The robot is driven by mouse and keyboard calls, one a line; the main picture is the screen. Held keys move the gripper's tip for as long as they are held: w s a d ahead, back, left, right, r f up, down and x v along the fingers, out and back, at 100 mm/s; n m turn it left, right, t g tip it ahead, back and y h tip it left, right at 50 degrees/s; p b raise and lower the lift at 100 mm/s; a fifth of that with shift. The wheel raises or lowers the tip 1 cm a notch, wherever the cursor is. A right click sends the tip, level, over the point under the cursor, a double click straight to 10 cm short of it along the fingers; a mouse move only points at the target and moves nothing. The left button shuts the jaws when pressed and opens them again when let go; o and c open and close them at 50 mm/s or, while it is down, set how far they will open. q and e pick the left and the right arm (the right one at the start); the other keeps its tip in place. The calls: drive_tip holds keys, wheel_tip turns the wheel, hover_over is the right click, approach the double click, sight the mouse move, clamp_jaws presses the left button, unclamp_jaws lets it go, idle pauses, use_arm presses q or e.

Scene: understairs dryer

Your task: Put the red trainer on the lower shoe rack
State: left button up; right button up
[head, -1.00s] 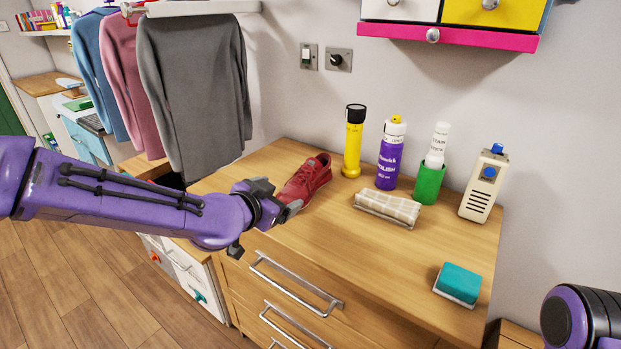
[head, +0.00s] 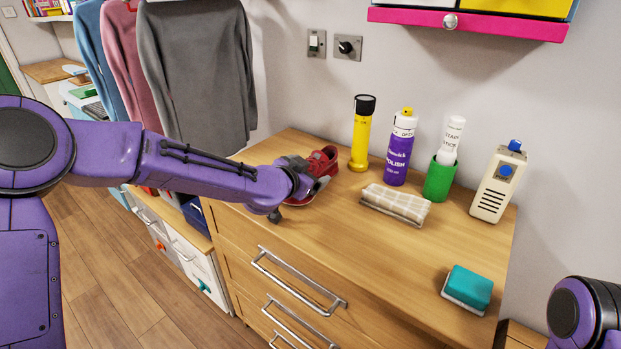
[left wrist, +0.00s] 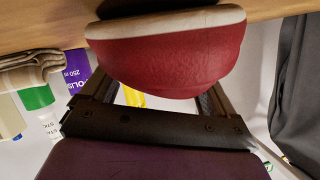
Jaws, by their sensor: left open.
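The red trainer (head: 323,164) lies on the wooden top of the chest of drawers, partly hidden behind my left gripper (head: 306,186). In the left wrist view, one end of the trainer (left wrist: 170,55) fills the upper middle, with its red upper and pale sole edge. My left gripper (left wrist: 155,98) is open, with a finger on each side of the trainer's end. I cannot tell whether the fingers touch it. I cannot make out a lower shoe rack in these views. Of my right arm only a part shows at the lower right; its gripper is out of view.
A yellow torch (head: 361,135), purple polish can (head: 398,150), green holder (head: 440,180) and cream device (head: 497,187) stand along the back of the chest top (head: 350,255). A folded cloth (head: 396,204) and teal sponge (head: 468,287) lie nearer. Hanging jumpers (head: 200,75) are at the left.

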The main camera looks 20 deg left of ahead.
use_arm(q)
drive_tip(key=shift+r, duration=0.2)
drive_tip(key=c, duration=1.4)
